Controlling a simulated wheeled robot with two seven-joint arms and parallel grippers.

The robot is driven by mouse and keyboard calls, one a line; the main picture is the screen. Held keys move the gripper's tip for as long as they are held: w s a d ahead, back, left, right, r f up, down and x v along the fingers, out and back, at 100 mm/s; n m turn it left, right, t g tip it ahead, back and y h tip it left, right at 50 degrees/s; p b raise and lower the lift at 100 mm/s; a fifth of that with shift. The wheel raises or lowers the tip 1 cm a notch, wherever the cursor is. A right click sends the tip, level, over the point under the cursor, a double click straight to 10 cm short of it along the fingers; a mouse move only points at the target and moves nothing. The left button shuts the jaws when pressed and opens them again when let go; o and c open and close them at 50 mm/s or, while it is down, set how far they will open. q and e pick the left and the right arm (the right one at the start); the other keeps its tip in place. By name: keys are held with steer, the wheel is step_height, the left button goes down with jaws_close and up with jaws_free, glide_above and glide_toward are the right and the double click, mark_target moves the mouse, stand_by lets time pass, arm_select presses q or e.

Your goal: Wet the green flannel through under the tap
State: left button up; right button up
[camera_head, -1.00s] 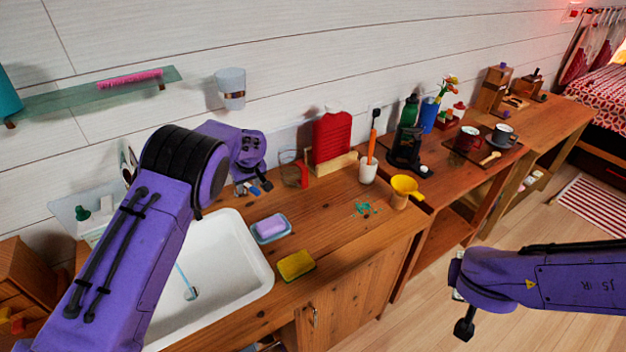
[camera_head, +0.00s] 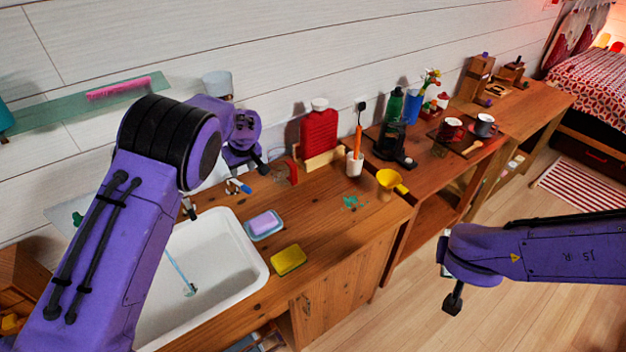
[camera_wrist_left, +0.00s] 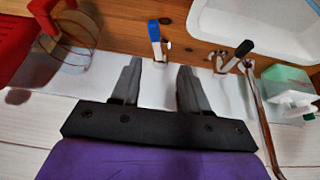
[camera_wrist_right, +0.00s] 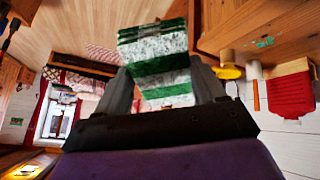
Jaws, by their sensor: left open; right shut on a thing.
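The green flannel, striped green and white (camera_wrist_right: 160,65), is pinched between the fingers of my right gripper (camera_wrist_right: 165,90) in the right wrist view. In the head view only a small pale bit beside my right wrist (camera_head: 442,250) shows. My left gripper (camera_wrist_left: 159,68) is open and empty behind the tap, just short of the blue-ended tap lever (camera_wrist_left: 154,32). The black-ended lever (camera_wrist_left: 242,50) and chrome spout (camera_wrist_left: 258,95) are to its right. In the head view a pale blue stream (camera_head: 180,270) falls into the white basin (camera_head: 235,255); my left arm hides the spout.
A soap dish (camera_head: 263,232) and yellow sponge (camera_head: 288,260) lie right of the basin. Open floor (camera_head: 420,310) lies below my right arm.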

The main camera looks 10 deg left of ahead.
arm_select(q)
steer(key=shift+v, duration=0.9)
steer(key=shift+w, duration=0.1)
arm_select(e)
steer(key=shift+f, duration=0.1)
